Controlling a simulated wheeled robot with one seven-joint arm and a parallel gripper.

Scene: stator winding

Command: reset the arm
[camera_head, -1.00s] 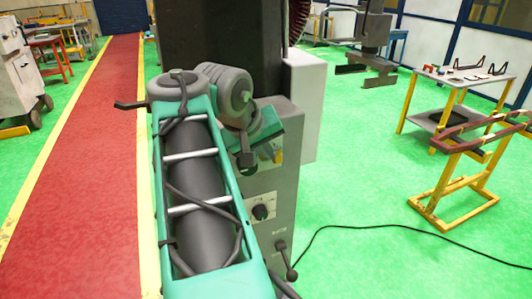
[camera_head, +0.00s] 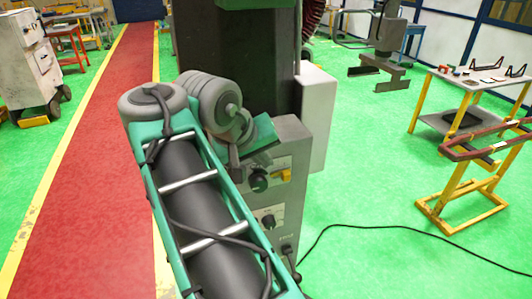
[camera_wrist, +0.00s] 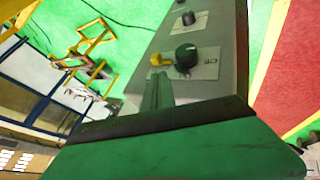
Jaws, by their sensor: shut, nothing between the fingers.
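My arm fills the lower middle of the head view, with its end folded in front of a dark machine. My gripper (camera_wrist: 160,80) shows in the wrist view as narrow green fingers, shut with nothing between them. They point toward the grey control cabinet (camera_wrist: 215,25), and their gap from it is hard to judge. In the head view the arm's end is a green block beside the grey cabinet (camera_head: 306,150), and the fingers are mostly hidden there. No task object is held.
The cabinet carries a black knob (camera_head: 259,180) and a yellow switch (camera_head: 285,175). A black cable (camera_head: 370,227) runs over the green floor. A yellow stand (camera_head: 455,195) and a grey table (camera_head: 470,80) are at right. A white cart (camera_head: 32,70) stands left. The red walkway (camera_head: 100,150) is clear.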

